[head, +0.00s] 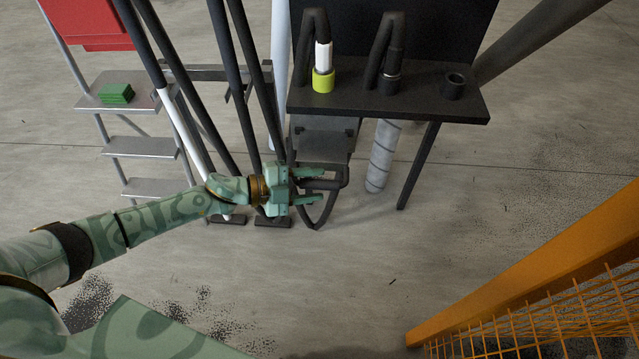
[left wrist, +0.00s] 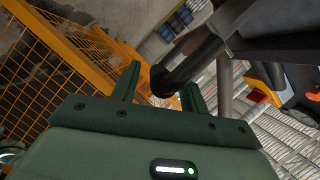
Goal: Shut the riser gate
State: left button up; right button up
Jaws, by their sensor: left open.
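My left gripper (head: 320,186) is open, below the front edge of a black shelf. A thick black bar handle (head: 338,178) lies at its fingertips, with a black loop (head: 318,219) hanging below. In the left wrist view the rounded end of a black bar (left wrist: 188,62) reaches between the two open fingers (left wrist: 158,88); I cannot tell whether they touch it. Behind the handle is a dark grey sloping panel (head: 322,143) under the shelf. I cannot tell for certain which part is the riser gate, or how far open it stands. My right gripper is not in view.
The black shelf (head: 420,104) carries a yellow-green collared holder (head: 323,80) and black sockets. A grey wrapped hose (head: 382,157) hangs below it. Metal steps (head: 140,147) holding green blocks (head: 117,93) stand left. An orange mesh barrier (head: 530,285) is at lower right. Open floor lies in front.

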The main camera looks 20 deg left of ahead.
pick_arm(q)
jog(key=shift+x, duration=0.9)
